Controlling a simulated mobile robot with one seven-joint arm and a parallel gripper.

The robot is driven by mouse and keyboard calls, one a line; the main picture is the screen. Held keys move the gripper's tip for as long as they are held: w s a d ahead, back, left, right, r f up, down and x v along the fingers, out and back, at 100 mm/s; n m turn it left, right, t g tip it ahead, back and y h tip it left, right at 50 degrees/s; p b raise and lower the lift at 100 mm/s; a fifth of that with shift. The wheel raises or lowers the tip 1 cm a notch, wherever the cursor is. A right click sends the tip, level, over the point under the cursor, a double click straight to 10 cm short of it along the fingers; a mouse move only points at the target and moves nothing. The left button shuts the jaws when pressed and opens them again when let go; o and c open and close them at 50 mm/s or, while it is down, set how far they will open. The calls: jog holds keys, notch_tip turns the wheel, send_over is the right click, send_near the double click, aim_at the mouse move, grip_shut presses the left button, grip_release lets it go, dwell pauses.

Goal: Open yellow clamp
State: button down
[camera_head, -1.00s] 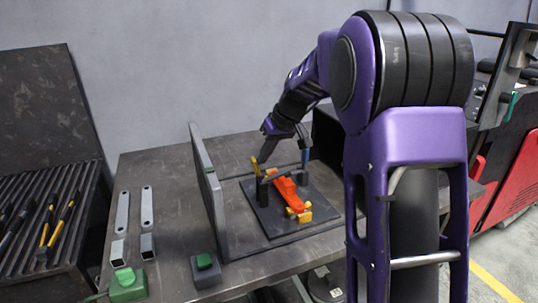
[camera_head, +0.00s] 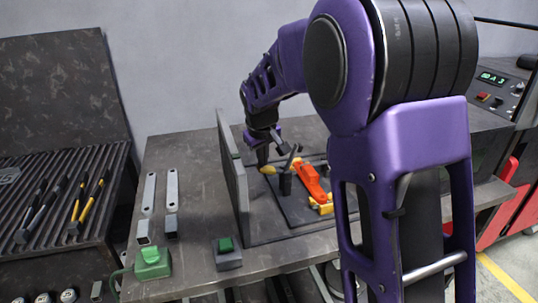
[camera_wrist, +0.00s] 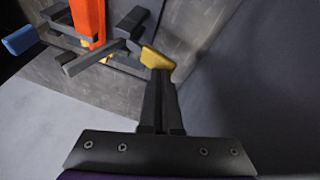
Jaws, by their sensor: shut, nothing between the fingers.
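My gripper (camera_head: 262,160) points down at the handle. Its fingers (camera_wrist: 157,76) are shut together with nothing between them and seem to touch the handle or nearly so. An orange bracket piece (camera_head: 311,182) lies on the fixture; its upper end is partly hidden in the wrist view.
An upright grey panel (camera_head: 233,180) stands close left of the fixture. A blue handle (camera_wrist: 20,40) shows in the wrist view. Green-button boxes (camera_head: 227,250) and grey metal bars (camera_head: 171,190) sit on the table (camera_head: 200,160). A slatted rack (camera_head: 45,175) with tools stands left.

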jog(key=shift+a+f, duration=0.45)
jog(key=shift+f, duration=0.15)
jog(key=shift+s+r, duration=0.1)
dwell(0.3)
jog(key=p+v, duration=0.2)
jog(key=v, duration=1.5)
jog(key=shift+r, duration=0.1)
